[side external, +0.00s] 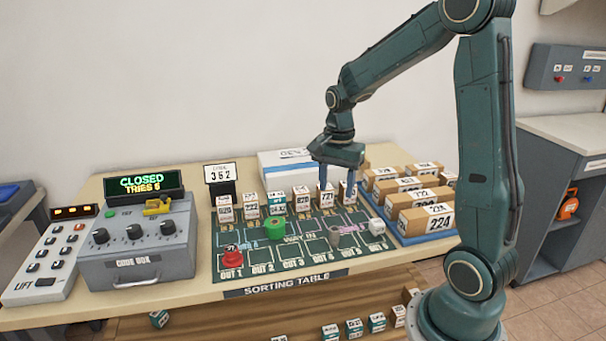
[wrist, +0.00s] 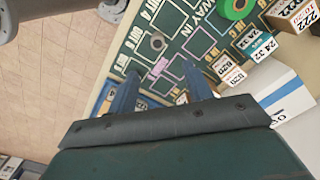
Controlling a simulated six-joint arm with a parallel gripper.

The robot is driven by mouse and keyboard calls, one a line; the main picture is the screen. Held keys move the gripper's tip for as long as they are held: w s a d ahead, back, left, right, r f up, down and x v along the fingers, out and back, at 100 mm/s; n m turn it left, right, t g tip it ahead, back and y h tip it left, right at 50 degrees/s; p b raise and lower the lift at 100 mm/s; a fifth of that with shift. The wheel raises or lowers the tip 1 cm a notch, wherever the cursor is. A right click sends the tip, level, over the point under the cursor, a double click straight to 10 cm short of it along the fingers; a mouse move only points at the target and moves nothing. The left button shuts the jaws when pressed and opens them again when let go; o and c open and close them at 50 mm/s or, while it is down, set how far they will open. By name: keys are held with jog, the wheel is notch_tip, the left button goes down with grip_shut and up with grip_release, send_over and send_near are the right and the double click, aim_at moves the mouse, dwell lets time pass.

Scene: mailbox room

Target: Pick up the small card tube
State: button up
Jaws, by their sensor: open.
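My gripper (side external: 337,184) is above and behind the tube in the side view, near the back row of small cartons. In the wrist view my gripper (wrist: 161,76) has its two blue fingers apart with nothing held between them.
A blue tray (side external: 408,236) of cartons is right; the code box (side external: 140,245) is left.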

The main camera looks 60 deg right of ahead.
send_over(335, 229)
jog(key=f, duration=0.8)
jog(key=shift+w+d+f, duration=0.1)
jog(key=shift+w, duration=0.1)
jog(key=shift+s+f, duration=0.2)
jog(key=shift+f, duration=2.35)
jog(key=c, duration=1.1)
jog(key=shift+o, duration=0.2)
jog(key=shift+r, duration=0.1)
notch_tip(335, 229, up, 20)
